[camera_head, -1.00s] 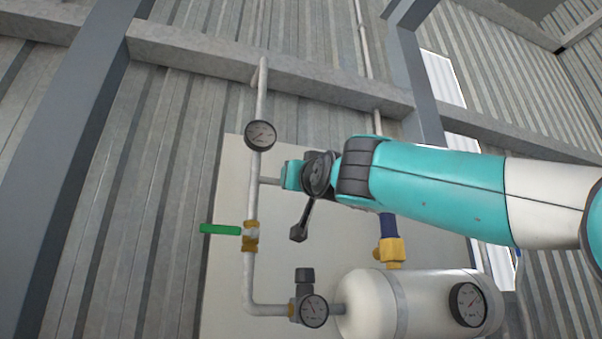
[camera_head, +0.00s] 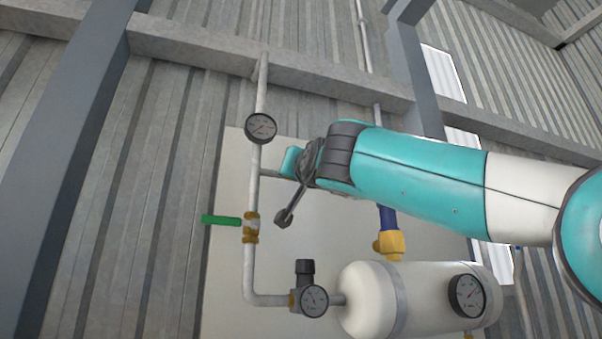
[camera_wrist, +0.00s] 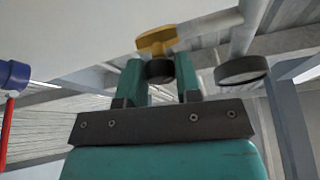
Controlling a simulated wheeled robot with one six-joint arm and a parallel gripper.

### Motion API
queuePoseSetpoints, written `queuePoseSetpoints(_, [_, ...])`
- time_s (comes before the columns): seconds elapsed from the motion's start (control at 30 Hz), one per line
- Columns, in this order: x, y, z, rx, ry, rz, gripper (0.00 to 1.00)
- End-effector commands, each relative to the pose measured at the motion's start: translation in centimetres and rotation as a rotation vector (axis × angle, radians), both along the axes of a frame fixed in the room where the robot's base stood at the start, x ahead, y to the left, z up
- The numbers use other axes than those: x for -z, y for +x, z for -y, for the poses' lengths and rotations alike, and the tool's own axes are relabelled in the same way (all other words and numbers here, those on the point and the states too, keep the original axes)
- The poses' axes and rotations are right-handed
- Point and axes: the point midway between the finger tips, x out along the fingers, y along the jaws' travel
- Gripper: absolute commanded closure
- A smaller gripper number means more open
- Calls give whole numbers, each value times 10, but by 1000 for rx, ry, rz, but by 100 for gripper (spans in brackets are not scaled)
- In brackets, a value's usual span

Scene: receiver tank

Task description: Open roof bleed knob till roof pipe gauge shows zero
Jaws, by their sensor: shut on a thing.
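The roof pipe gauge (camera_head: 261,128) is a round dark-rimmed dial on the white vertical pipe (camera_head: 256,190); its needle is too small to read surely. In the wrist view that gauge (camera_wrist: 241,69) shows almost edge-on, right of my gripper. A short side branch (camera_head: 270,173) leaves the pipe below the gauge. My gripper (camera_head: 286,168) is at its end and hides the bleed knob in the head view. In the wrist view my two teal fingers (camera_wrist: 160,76) are shut on the black round bleed knob (camera_wrist: 160,71), with a brass fitting (camera_wrist: 157,40) beyond it.
A green-handled valve (camera_head: 221,220) sits lower on the pipe. A regulator with a small gauge (camera_head: 314,301) and a white tank (camera_head: 365,302) with its own gauge (camera_head: 467,295) are below. A blue and brass valve (camera_head: 389,243) stands above the tank, under my arm.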

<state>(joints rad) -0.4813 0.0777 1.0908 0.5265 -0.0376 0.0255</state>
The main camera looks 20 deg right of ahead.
Motion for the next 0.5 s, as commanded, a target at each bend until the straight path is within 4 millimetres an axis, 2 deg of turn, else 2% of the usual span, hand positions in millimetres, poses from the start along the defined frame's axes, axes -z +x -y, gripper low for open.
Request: queuePoseSetpoints(0.5, [-3, 0, -3, -2, 481, 0, 92])
